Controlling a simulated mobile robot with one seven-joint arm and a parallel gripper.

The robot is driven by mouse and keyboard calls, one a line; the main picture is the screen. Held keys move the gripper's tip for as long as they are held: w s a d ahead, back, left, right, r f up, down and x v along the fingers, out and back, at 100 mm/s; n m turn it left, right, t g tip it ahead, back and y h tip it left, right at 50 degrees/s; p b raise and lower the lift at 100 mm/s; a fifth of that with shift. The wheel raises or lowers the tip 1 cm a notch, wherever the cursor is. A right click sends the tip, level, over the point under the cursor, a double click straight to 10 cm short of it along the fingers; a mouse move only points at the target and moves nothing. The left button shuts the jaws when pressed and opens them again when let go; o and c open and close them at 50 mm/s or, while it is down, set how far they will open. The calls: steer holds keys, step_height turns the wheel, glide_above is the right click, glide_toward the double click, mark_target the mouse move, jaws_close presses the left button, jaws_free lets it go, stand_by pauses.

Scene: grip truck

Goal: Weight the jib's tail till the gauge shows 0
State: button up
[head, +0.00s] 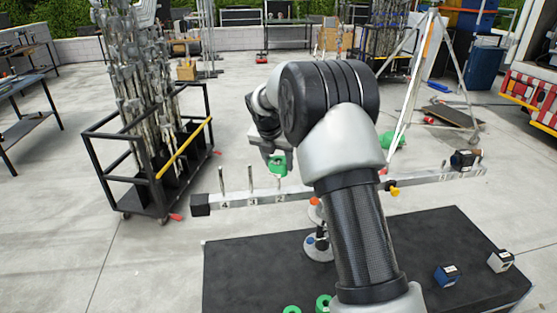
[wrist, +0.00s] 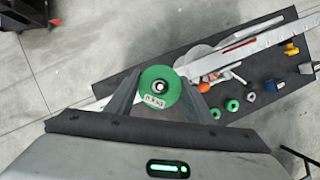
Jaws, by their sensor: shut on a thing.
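My gripper (head: 277,158) is shut on a green ring weight (wrist: 160,87), which has a centre hole and a white label too small to read. In the head view the held weight (head: 277,167) is at the jib's left part, close to the top of the peg marked 2; I cannot tell whether the peg is in its hole. The jib (head: 236,202) is a long pale beam with upright pegs near numbers 4, 3 and 2. A dark camera-like block (head: 463,160) sits at its right end. My arm hides its middle. No gauge reading is legible.
Green weights (head: 292,309) (head: 323,303) stand on the black mat (head: 235,265), with a blue block (head: 446,275) and a white block (head: 500,260) at right. A black-framed cart (head: 140,180) stands left of the jib. A tripod (head: 408,85) stands behind.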

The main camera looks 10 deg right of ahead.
steer(key=shift+w+f+b, duration=0.1)
steer(key=shift+f+b, duration=1.25)
steer(key=shift+f, duration=1.95)
steer(key=o, duration=1.4)
steer(key=shift+f, duration=0.25)
steer(key=v, duration=1.7)
steer(key=shift+r, duration=0.35)
